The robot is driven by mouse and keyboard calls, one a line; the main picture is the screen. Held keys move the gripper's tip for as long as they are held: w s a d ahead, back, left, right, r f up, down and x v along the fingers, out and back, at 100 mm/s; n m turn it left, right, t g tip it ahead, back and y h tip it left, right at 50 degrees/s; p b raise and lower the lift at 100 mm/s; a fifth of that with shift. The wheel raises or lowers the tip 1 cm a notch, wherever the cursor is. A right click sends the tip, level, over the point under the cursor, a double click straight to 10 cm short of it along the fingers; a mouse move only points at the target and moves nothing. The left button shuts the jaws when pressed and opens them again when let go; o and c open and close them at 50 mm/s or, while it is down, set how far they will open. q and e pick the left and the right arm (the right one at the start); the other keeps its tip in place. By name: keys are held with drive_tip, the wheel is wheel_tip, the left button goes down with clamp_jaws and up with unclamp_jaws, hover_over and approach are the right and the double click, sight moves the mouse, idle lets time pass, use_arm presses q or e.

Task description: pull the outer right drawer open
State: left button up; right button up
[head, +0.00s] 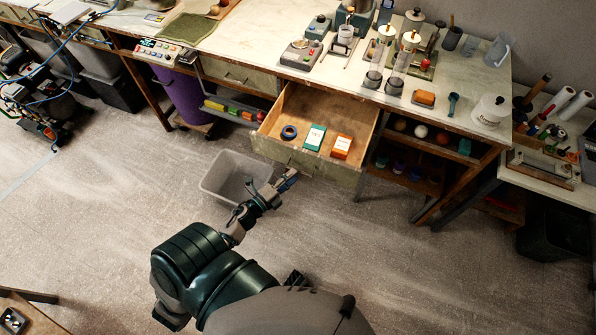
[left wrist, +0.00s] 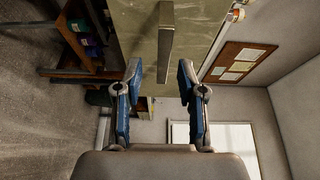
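The right drawer (head: 308,168) under the long workbench is pulled well out. Its greenish front faces me, and its inside shows a dark ring, a green-and-white box and an orange box. In the left wrist view, the drawer front (left wrist: 140,30) carries a straight bar handle (left wrist: 166,42). My left gripper (head: 287,182) is just in front of the drawer front. In the left wrist view the fingers of my left gripper (left wrist: 160,70) are spread, one on each side of the handle's near end, with a visible gap on both sides. My right gripper is not seen.
A closed drawer (head: 238,76) is left of the open one. A grey bin (head: 226,178) stands on the floor below and left of my gripper. The bench top (head: 250,40) carries jars and instruments. The floor (head: 420,280) at the right front is clear.

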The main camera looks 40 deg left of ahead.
use_arm(q)
drive_tip(key=s+a, duration=0.1)
drive_tip(key=s, duration=0.6)
drive_tip(key=shift+s, duration=0.4)
wheel_tip(320, 180, down, 18)
drive_tip(key=s+n+g+y, duration=0.1)
drive_tip(key=n+g+y, duration=0.4)
drive_tip(key=n, duration=0.6)
drive_tip(key=s+d+f+n+g+h, duration=0.1)
drive_tip(key=s+d+f+n+g, duration=0.2)
drive_tip(key=s+d+f+g, duration=0.2)
drive_tip(key=s+d+f+n+g+h, duration=0.1)
drive_tip(key=s+d+f+n+g, duration=0.2)
drive_tip(key=s+d+f+g, duration=0.3)
drive_tip(key=s+d+f, duration=0.1)
drive_tip(key=s+f, duration=0.4)
drive_tip(key=f, duration=0.1)
drive_tip(key=shift+d+f+n, duration=0.2)
drive_tip(key=shift+d+n, duration=0.1)
